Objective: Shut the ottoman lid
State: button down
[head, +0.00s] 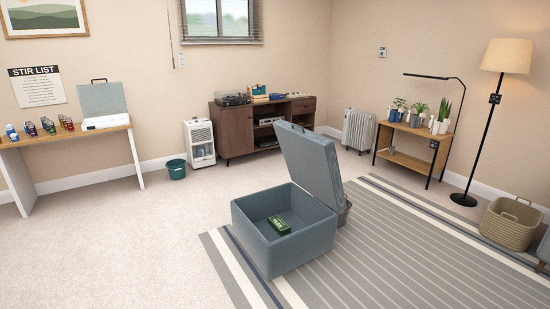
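The blue-grey ottoman (290,251) stands in the middle of the head view, partly on the striped rug. Its lid (312,172) is raised, hinged on the right-hand side and tilted a little back toward the upper left. The inside is open to view. A small green box (279,224) lies on the ottoman's floor, below the rim. My gripper is not in this view.
The striped rug (400,262) spreads to the right. Bare carpet (120,240) lies clear to the left. A basket or pot (345,212) sits partly hidden behind the lid. A woven basket (510,224) and floor lamp (473,150) stand at the right. A teal bucket (176,169) is by the wall.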

aim_at(311, 160)
jog(key=i, duration=1.95)
jog(key=i+j+z, duration=0.15)
jog(key=i+z, duration=0.3)
jog(key=i+j+z, duration=0.4)
jog(key=i, duration=0.25)
jog(key=i+j+z, duration=0.45)
